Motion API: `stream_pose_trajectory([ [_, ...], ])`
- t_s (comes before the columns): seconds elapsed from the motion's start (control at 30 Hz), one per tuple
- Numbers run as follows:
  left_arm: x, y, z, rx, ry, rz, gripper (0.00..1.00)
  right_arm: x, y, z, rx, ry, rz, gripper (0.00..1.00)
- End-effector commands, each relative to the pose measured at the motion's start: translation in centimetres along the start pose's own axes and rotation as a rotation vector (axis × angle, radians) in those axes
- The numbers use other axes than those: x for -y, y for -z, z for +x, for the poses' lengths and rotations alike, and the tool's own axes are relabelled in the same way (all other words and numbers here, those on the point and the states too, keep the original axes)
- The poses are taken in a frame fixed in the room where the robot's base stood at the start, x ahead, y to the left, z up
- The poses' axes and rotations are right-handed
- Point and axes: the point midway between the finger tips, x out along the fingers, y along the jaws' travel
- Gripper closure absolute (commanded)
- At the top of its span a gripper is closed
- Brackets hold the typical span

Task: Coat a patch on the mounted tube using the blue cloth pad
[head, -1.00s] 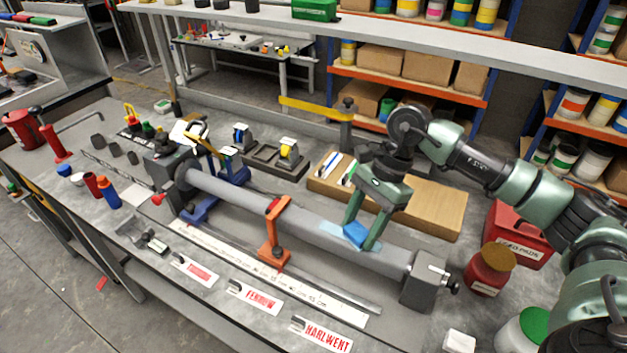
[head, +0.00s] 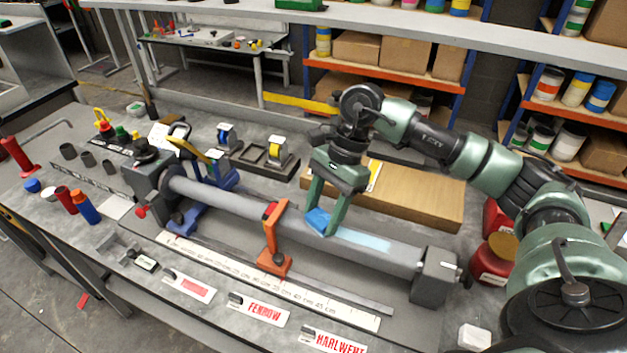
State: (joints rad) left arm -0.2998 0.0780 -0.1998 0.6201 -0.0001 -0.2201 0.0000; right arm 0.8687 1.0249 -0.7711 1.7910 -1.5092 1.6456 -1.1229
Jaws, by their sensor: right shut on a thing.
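The grey mounted tube (head: 235,207) lies across the bench between two end blocks. An orange clamp (head: 270,237) stands across its middle. My right gripper (head: 318,218) is shut on the blue cloth pad (head: 319,221) and holds it at the top of the tube, just right of the orange clamp. Whether the pad presses on the tube is hard to tell. A pale blue coated patch (head: 365,239) shows on the tube to the right of the pad. My left gripper is not in view.
A wooden board (head: 420,198) lies behind the tube. A red jar (head: 493,260) stands beyond the right end block (head: 434,277). A ruler strip (head: 300,294) and name labels (head: 258,309) lie in front. Blue and red bottles (head: 85,207) stand at the left.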

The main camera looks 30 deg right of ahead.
Motion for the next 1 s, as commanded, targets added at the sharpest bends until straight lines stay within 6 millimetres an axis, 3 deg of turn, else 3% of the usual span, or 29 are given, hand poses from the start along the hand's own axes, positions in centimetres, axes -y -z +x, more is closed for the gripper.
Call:
stream_pose_trajectory([
  [0.1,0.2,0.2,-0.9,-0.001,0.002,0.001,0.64,0.0,-1.0,-2.3,0.0,0.006,-0.001,0.88],
  [0.6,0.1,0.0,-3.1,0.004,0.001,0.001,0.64,-0.5,-2.8,-6.2,0.0,0.007,0.012,0.88],
  [1.0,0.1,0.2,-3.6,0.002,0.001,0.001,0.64,-0.6,-3.4,-7.3,-0.001,0.009,0.016,0.88],
])
